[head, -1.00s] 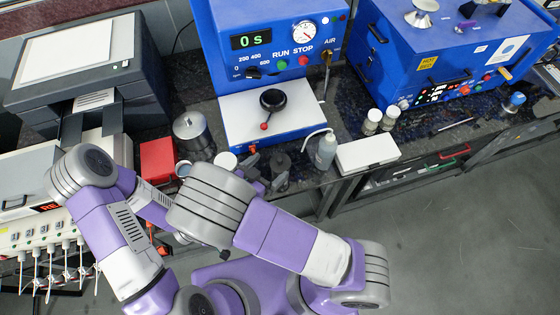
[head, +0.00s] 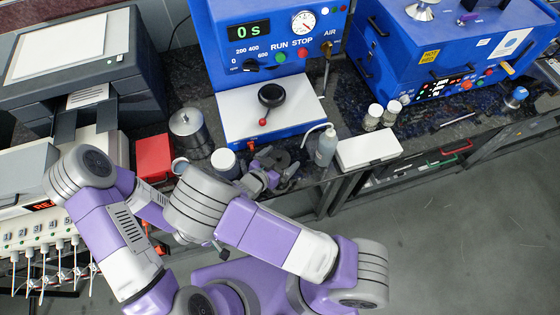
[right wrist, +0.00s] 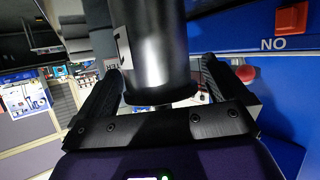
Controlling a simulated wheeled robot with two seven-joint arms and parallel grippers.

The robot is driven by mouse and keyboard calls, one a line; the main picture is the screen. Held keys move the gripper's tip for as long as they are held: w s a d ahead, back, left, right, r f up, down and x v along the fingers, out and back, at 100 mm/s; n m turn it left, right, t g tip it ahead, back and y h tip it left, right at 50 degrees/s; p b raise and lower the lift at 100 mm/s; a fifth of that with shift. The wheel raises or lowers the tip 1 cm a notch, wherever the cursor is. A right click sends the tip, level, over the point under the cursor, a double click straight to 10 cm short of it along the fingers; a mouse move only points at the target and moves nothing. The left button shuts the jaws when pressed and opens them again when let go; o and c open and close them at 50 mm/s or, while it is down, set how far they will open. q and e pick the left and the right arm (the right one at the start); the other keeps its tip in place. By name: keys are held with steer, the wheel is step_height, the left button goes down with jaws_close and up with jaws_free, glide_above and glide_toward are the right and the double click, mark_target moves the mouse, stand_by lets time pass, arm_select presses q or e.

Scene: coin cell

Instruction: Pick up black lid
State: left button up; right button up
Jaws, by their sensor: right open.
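A dark round-topped black cylinder (head: 276,158) stands on the bench front, in front of the blue press, and I cannot make out a separate lid on it. My right gripper (head: 266,172) is at its near side with jaws apart. In the right wrist view, the black cylinder (right wrist: 150,50) with a white label shows large between the two open fingers (right wrist: 160,75); I cannot tell whether they touch it. A black round knob-like piece (head: 271,95) sits on the press's white plate. My left gripper is not visible.
The blue press (head: 235,125) stands behind, with a red-tipped lever. A white-bodied jar (head: 225,162), a steel pot (head: 188,130) and a red box (head: 153,157) are to the left. A wash bottle (head: 326,148) and a white box (head: 368,150) are close on the right.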

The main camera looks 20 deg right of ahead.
steer(key=c, duration=1.2)
steer(key=shift+o, duration=0.2)
steer(key=shift+r, duration=0.1)
